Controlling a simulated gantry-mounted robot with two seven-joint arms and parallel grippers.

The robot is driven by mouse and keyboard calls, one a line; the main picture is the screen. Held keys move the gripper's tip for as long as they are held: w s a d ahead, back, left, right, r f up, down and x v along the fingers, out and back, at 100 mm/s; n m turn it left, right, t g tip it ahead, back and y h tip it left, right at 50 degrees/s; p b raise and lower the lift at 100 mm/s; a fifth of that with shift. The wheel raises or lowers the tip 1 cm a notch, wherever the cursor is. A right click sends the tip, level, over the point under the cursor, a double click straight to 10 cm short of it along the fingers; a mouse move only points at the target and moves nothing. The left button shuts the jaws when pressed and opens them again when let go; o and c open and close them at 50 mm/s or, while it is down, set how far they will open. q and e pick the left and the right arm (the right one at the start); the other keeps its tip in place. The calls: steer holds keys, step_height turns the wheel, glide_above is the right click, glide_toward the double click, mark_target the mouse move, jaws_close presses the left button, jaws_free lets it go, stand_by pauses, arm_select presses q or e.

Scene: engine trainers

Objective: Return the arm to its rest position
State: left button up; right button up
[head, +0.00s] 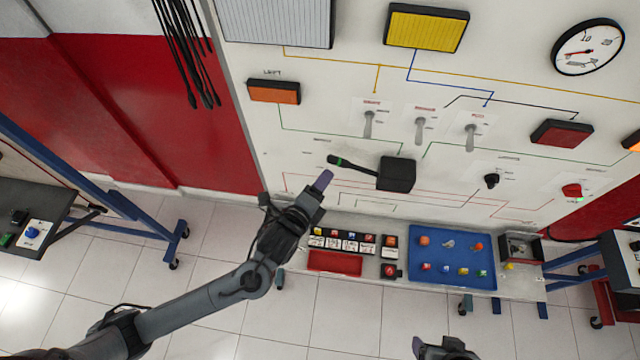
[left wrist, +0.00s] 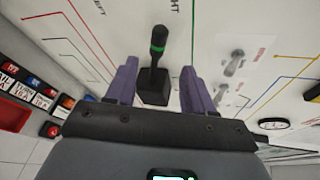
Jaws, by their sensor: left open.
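My left arm (head: 205,300) reaches up from the lower left in the head view. Its gripper (head: 322,181) is in front of the panel, just below and left of the black lever with a green band (head: 360,168). In the left wrist view the gripper's two purple fingers (left wrist: 158,85) are apart, with the black lever (left wrist: 155,88) seen between and beyond them. I see nothing held.
The white panel (head: 330,120) carries three grey toggle levers (head: 420,128) and a gauge (head: 588,47). Below it a shelf holds a blue tray (head: 438,283) with small parts and a red tray (head: 335,262). Black cables (head: 185,50) hang at the upper left. Tiled floor lies open below.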

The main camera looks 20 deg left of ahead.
arm_select(q)
steer(key=s+a+n+g+p, duration=0.2)
steer(key=s+n+g, duration=0.1)
steer(key=s+n, duration=0.4)
steer(key=s+a+n+g+y+p, duration=0.1)
steer(key=s+a+n+g+p, duration=0.1)
steer(key=s+n, duration=0.4)
steer(key=s+a+n+g+p, duration=0.2)
steer(key=s+n+g, duration=0.4)
steer(key=s, duration=0.5)
steer(key=shift+s+a+f+n+y, duration=0.15)
steer(key=shift+s+a+n+y, duration=0.15)
steer(key=shift+a+n, duration=0.5)
steer(key=shift+d, duration=0.1)
